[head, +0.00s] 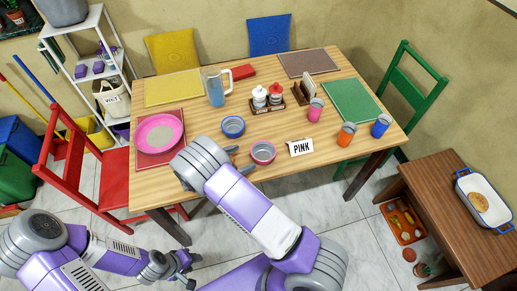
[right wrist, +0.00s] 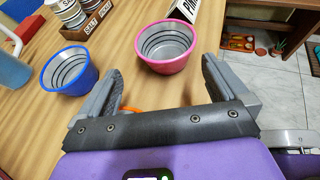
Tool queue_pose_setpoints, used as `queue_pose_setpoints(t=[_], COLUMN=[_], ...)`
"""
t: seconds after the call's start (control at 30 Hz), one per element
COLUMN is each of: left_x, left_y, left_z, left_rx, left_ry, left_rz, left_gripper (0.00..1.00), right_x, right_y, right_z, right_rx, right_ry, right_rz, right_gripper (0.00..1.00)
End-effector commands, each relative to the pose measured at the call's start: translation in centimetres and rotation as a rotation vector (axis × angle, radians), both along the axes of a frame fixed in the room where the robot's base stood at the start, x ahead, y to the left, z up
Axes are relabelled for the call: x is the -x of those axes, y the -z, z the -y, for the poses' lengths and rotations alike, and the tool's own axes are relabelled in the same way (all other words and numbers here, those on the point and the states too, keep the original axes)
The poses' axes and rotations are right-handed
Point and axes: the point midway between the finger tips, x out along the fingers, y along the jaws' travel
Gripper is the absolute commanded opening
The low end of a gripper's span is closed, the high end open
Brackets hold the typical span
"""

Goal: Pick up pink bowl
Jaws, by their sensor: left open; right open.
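The pink bowl (head: 263,152) stands upright on the wooden table near its front edge, left of the "PINK" sign (head: 301,147). In the right wrist view the pink bowl (right wrist: 165,62) is empty, with a ringed grey inside. My right gripper (head: 241,161) is open just left of the bowl. In the right wrist view its two fingers (right wrist: 163,68) point at the bowl, one toward each side, with nothing gripped. My left gripper (head: 188,268) is open and empty, low in front of the table. The right arm hides part of the table's front edge.
A blue bowl (head: 233,126) stands close behind my right gripper, and also shows left of it in the right wrist view (right wrist: 70,72). A pink plate (head: 159,134) lies on the left. Pink, orange and blue cups stand to the right. A condiment rack is behind the bowl.

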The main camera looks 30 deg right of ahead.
Motion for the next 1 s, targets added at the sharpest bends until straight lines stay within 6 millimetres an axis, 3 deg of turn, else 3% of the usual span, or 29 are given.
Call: queue_pose_setpoints(t=[0.23, 0.57, 0.8, 1.0], left_x=[0.1, 0.1, 0.1, 0.1], left_y=[0.7, 1.0, 1.7, 1.7], left_z=[0.0, 0.0, 0.0, 0.0], left_rx=[0.0, 0.0, 0.0, 0.0], left_ry=[0.0, 0.0, 0.0, 0.001], left_rz=[-0.002, -0.002, -0.002, -0.002], left_gripper=[0.43, 0.43, 0.43, 0.43], right_x=[-0.5, -0.8, -1.3, -1.5], right_y=[1.9, 2.7, 3.9, 4.1], right_z=[4.1, 6.3, 9.6, 10.2], right_rx=[-0.001, -0.003, -0.002, -0.004], right_ry=[0.006, 0.006, 0.006, 0.003], right_rz=[-0.002, -0.003, -0.002, 0.0], right_gripper=[1.0, 1.0, 1.0, 1.0])
